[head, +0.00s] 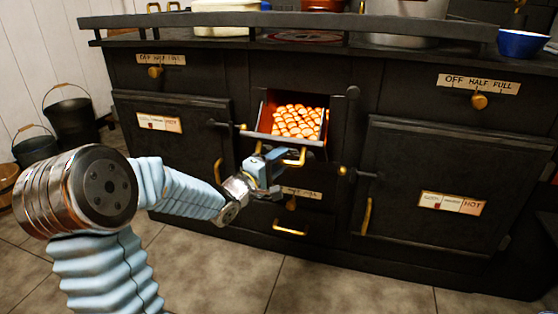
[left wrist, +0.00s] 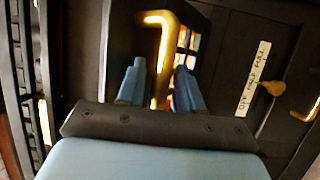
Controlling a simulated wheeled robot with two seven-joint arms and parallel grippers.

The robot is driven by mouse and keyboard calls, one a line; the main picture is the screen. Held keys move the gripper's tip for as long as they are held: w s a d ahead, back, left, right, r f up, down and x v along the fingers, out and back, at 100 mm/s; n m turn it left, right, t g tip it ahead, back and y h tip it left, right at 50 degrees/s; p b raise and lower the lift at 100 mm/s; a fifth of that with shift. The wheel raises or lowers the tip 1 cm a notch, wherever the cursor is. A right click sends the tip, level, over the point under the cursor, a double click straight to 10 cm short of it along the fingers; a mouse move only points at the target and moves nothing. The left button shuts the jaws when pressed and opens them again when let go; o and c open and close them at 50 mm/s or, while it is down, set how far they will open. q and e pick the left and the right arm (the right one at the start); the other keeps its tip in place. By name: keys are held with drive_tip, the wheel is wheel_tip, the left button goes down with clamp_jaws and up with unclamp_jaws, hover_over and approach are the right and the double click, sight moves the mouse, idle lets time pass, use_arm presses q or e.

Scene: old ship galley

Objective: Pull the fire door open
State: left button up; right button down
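The fire door is the small one at the middle of the black range. Glowing orange coals (head: 298,122) show above its brass handle (head: 295,158), inside a dark frame with red-lit sides. I cannot tell exactly how far the door stands out. My left gripper (head: 272,167) is at this handle. In the left wrist view the bright brass handle (left wrist: 162,50) runs between the two blue fingers (left wrist: 158,88). The fingers are apart, with narrow gaps beside the bar. My right gripper is not in view.
Larger oven doors stand at left (head: 170,140) and right (head: 430,190). A drawer handle (head: 289,232) is below. A front rail (head: 290,20) runs along the range top, with pots behind it. Buckets (head: 72,120) stand at far left. The tiled floor (head: 340,290) in front is clear.

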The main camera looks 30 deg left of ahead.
use_arm(q)
drive_tip(key=shift+r, duration=0.25)
drive_tip(key=s+a+f+p, duration=0.1)
drive_tip(key=s+a, duration=0.1)
drive_tip(key=s, duration=1.1)
drive_tip(key=shift+s+f, duration=0.2)
drive_tip(key=shift+s, duration=0.15)
drive_tip(key=shift+a, duration=0.1)
